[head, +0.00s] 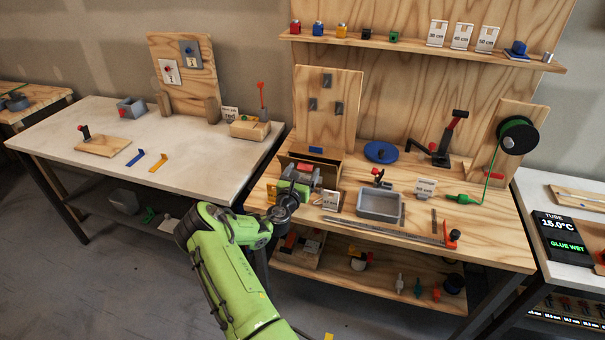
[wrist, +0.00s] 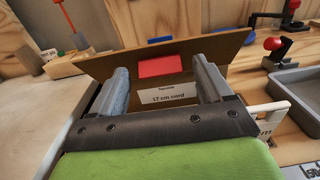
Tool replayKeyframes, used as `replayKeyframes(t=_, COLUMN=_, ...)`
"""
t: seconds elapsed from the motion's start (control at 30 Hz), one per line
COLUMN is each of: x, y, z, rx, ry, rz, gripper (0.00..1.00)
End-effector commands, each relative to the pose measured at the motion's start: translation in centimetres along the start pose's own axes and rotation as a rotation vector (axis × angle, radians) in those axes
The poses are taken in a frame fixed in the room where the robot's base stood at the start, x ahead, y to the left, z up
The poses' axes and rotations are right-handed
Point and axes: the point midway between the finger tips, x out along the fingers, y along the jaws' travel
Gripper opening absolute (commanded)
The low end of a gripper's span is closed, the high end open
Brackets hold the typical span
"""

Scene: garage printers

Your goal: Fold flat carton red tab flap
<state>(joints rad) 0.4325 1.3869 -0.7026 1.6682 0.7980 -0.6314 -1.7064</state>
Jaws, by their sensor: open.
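The brown carton (head: 322,158) stands at the left of the wooden bench in the head view, partly hidden by my gripper. In the wrist view a wide brown flap (wrist: 222,46) stands tilted up across the far side. The red tab (wrist: 160,66) is on it, between my fingers in the picture. A white label reading "17 cm cord" (wrist: 168,95) lies below the tab. My gripper (wrist: 161,74) is open, with one grey finger on each side of the tab. Whether the fingers touch the flap cannot be told. My gripper also shows over the carton in the head view (head: 302,172).
A blue tab (wrist: 160,40) shows behind the flap. A grey tray (head: 379,204) and a red-knobbed fixture (head: 378,176) stand to the right. An upright wooden panel (head: 328,105) rises behind the carton. The white table (head: 90,125) at left has bare space.

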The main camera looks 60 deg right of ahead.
Motion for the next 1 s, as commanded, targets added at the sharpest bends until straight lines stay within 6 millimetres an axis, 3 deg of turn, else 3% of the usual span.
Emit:
replayKeyframes(t=0.1, x=0.0, y=0.0, z=0.0, rx=0.0, ry=0.0, rz=-0.001, gripper=0.79)
replayKeyframes(t=0.47, x=-0.1, y=0.0, z=0.0, rx=0.0, ry=0.001, rz=-0.001, gripper=0.24)
replayKeyframes(t=1.0, x=-0.5, y=-0.1, z=-2.3, rx=0.001, ry=-0.182, rz=-0.003, gripper=0.22)
